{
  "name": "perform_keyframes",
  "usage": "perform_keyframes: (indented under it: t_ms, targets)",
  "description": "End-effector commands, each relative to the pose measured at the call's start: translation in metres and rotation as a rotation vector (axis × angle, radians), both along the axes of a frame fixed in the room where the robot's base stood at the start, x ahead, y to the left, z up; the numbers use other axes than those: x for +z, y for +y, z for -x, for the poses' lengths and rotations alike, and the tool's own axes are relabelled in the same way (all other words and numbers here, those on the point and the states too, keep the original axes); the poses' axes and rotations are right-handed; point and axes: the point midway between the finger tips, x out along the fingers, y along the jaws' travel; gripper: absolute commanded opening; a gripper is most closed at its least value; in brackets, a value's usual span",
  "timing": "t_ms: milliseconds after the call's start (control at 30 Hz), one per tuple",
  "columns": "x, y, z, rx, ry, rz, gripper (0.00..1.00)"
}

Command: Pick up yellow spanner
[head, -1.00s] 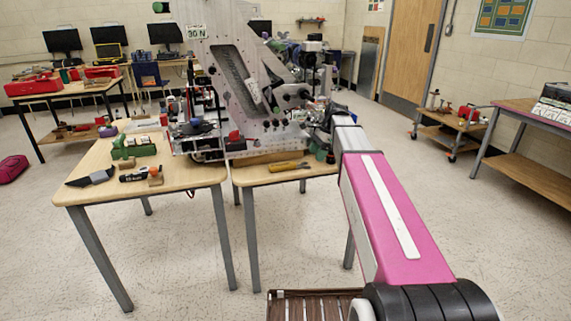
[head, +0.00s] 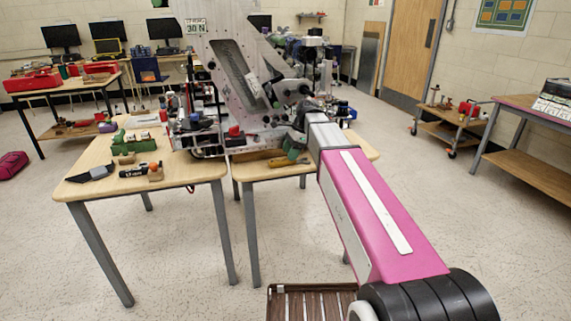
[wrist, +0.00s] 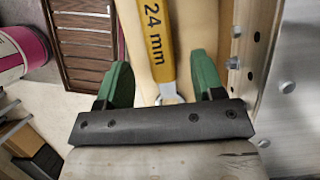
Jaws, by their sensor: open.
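The yellow spanner (head: 288,161) lies near the front edge of the right table (head: 262,175), in front of the large metal machine. In the wrist view the spanner (wrist: 155,42) is marked "24 mm", and its grey end shows low between my gripper's fingers. My gripper (wrist: 163,85) is open, with one green finger on each side of the spanner. I cannot tell whether either finger touches it. In the head view my gripper (head: 296,149) partly covers the spanner's right end.
The metal machine (head: 232,55) stands on both tables; its drilled plate (wrist: 295,75) is close to the right finger. The left table (head: 190,174) holds a green block, a black-handled tool and small parts. A brown slatted surface (wrist: 85,40) lies lower at left.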

Motion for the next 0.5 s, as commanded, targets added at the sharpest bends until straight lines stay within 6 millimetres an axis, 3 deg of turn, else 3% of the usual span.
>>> perform_keyframes:
  t_ms: [33,200,467,500]
  targets:
    - [-0.002,0.009,0.004,0.003,0.0,0.0,0.62]
    - [-0.024,0.014,0.005,0.0,0.001,0.0,0.62]
    - [-0.028,0.016,0.005,0.0,0.0,0.0,0.62]
    - [-0.028,0.016,0.005,0.0,0.0,0.0,0.55]
